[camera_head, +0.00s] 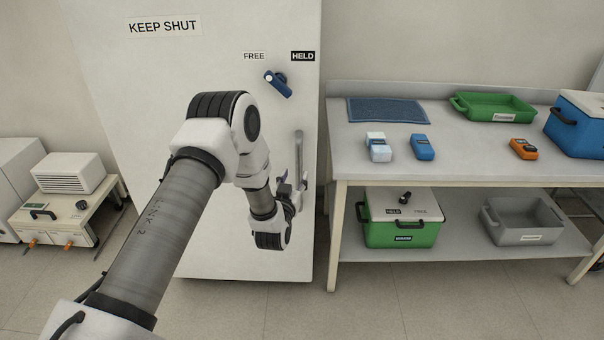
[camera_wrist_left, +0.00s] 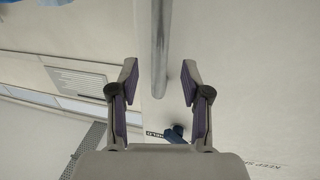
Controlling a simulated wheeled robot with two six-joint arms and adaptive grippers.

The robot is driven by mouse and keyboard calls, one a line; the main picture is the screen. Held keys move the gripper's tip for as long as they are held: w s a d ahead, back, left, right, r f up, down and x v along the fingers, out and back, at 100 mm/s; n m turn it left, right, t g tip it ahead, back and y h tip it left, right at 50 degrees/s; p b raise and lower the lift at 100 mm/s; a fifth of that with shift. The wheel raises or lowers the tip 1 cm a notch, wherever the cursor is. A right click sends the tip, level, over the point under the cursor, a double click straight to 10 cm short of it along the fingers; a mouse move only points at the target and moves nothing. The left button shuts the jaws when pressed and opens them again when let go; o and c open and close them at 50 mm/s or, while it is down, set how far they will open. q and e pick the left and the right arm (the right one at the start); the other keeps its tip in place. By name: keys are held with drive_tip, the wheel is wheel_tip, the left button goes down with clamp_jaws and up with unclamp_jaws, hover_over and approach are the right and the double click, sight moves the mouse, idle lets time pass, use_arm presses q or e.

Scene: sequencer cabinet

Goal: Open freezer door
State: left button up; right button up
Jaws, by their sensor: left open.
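The tall white freezer (camera_head: 130,75) stands at centre left with its door shut, labelled KEEP SHUT. A blue latch (camera_head: 278,84) sits below the FREE and HELD labels, slanting from upper left to lower right; it also shows in the left wrist view (camera_wrist_left: 175,133). A vertical grey bar handle (camera_head: 298,150) is near the door's right edge. My left gripper (camera_wrist_left: 160,78) is open at the handle. In the left wrist view the handle (camera_wrist_left: 162,45) runs between the two fingers, with space on both sides. In the head view my arm partly hides the gripper. My right gripper is out of view.
A bench (camera_head: 375,170) stands close on the right, with a blue mat (camera_head: 388,110), green tray (camera_head: 495,106) and small devices on top. Its lower shelf holds a green box (camera_head: 400,234) and grey bin (camera_head: 525,220). A low cart (camera_head: 75,208) is at left.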

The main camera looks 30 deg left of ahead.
sight(298, 168)
use_arm(q)
drive_tip(key=x, duration=0.6)
drive_tip(key=shift+w+f, duration=0.1)
clamp_jaws()
